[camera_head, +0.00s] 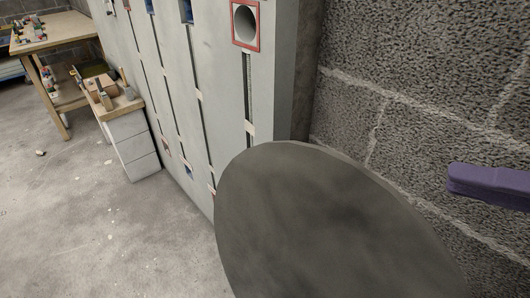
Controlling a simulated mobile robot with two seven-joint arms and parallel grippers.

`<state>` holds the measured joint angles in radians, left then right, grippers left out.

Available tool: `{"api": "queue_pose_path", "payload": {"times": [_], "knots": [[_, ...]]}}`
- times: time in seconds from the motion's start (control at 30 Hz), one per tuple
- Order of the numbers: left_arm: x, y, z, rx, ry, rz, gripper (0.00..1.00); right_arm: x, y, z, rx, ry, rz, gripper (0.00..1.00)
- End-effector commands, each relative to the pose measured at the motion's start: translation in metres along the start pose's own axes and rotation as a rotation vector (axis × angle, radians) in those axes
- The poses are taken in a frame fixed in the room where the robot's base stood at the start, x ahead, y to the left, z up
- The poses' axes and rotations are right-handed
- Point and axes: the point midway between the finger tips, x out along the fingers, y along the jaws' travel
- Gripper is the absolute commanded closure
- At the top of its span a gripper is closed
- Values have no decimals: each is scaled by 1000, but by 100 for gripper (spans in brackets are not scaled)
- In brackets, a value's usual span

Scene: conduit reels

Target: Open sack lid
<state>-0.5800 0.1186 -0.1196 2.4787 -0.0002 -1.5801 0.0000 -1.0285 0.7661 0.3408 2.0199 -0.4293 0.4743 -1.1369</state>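A large dark grey round disc (325,225) fills the lower middle, close to the camera; it may be the lid, but I cannot tell for sure. Its lower part is cut off by the frame, and no sack shows that I can make out. A purple finger-like piece, which seems to be my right gripper (488,186), comes in from the right edge. It is to the right of the disc and above its right side, apart from it in the picture. Only this piece shows, so its opening is hidden. My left gripper is out of view.
A pale grey slotted panel (215,75) with a red-framed round opening (245,24) stands behind the disc. A rough block wall (420,50) is on the right. A white cabinet (130,140) and a wooden table (62,38) stand left. Floor (80,215) at lower left is mostly clear.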

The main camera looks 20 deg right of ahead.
Motion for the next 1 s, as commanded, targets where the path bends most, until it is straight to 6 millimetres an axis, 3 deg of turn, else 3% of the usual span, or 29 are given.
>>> {"api": "queue_pose_path", "payload": {"times": [0.03, 0.1, 0.27, 0.7, 1.0], "knots": [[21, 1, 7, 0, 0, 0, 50, 3, -15, -17, -48, 38, 25, 68], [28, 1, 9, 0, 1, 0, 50, 2, -16, -25, -95, 75, 56, 68], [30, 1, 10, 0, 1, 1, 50, 5, -13, -30, -136, 106, 88, 68], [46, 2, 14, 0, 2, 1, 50, 75, -6, -37, -137, 103, 90, 68], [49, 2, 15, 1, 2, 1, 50, 96, -4, -39, -132, 102, 86, 68]]}}
